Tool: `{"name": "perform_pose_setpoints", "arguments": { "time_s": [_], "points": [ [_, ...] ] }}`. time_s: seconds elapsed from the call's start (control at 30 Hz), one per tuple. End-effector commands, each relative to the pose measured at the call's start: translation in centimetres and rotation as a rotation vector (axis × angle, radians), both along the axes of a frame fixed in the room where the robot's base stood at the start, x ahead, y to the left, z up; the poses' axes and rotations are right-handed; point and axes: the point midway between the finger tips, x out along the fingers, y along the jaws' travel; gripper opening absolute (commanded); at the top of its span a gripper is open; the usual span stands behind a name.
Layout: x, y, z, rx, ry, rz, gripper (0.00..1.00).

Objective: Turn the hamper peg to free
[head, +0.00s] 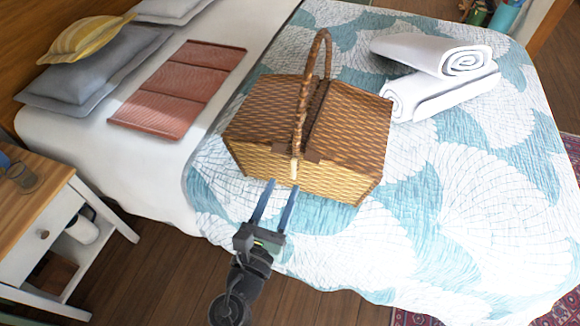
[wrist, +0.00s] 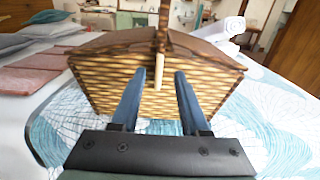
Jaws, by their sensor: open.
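A wicker hamper (head: 340,180) with a brown two-part lid and a hooped handle (head: 303,90) stands on the bed; its woven front also shows in the wrist view (wrist: 105,85). A small pale peg (head: 293,168) hangs upright at the middle of the hamper's front edge, and it shows in the wrist view (wrist: 158,72). My gripper (head: 283,184) is open, its two blue fingers pointing at the hamper's front. In the wrist view the peg lies between the fingers (wrist: 160,73), seemingly beyond their tips. I cannot tell whether anything touches.
Rolled white towels (head: 440,95) lie on the patterned quilt (head: 480,200) right of the hamper. A folded reddish blanket (head: 180,90) and pillows (head: 95,75) lie to the left. A nightstand (head: 50,215) stands at the left. The quilt in front of the hamper is clear.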

Motion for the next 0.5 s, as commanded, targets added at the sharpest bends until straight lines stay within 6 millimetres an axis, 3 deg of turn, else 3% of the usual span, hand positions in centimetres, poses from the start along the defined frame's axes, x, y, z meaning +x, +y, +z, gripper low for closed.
{"name": "perform_pose_setpoints", "arguments": {
  "time_s": [0.2, 0.5],
  "points": [
    [3.8, -1.3, 0.1, 0.003, -0.002, -0.002, 0.45],
    [5.7, -1.9, 0.0, 0.002, -0.001, -0.001, 0.45]
  ]
}}
